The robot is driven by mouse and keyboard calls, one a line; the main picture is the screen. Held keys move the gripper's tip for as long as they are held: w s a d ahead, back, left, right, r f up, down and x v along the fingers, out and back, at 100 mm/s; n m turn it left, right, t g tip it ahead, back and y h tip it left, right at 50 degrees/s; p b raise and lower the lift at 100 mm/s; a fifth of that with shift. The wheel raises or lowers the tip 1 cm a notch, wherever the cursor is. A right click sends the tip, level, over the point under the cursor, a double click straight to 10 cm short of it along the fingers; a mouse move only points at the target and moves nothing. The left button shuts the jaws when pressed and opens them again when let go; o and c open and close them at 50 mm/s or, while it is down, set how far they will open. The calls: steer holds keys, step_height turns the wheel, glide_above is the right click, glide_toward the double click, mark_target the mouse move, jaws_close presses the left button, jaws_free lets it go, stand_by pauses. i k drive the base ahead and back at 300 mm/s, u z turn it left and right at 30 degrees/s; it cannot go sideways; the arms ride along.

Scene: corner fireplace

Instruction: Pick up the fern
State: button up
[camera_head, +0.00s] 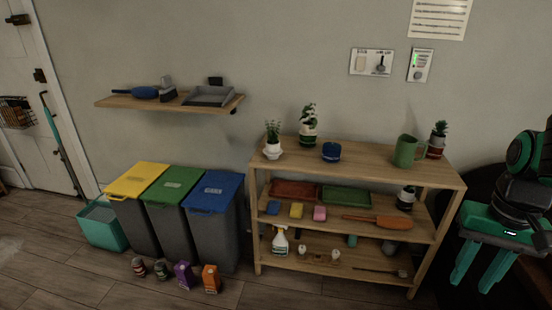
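Several small potted plants stand on a wooden shelf unit (370,167). A feathery green plant in a white pot (272,143) is at the left end of its top board and looks most like a fern. A taller leafy plant (308,125) in a white and green pot is just right of it. Another plant (438,140) in a reddish pot is at the top right, and one more (407,197) sits on the middle board. I cannot tell for sure which is the fern. My gripper (469,287) is at the far right, pointing down, open and empty, apart from the shelf.
A blue bowl (331,151) and a green watering can or mug (407,151) share the top board. Yellow, green and blue-lidded bins (213,191) stand left of the unit. Cans and cartons (184,274) are on the floor before them. The floor in front of the shelf is clear.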

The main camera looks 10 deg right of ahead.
mark_target(273, 150)
steer(key=u, duration=0.55)
steer(key=i, duration=1.45)
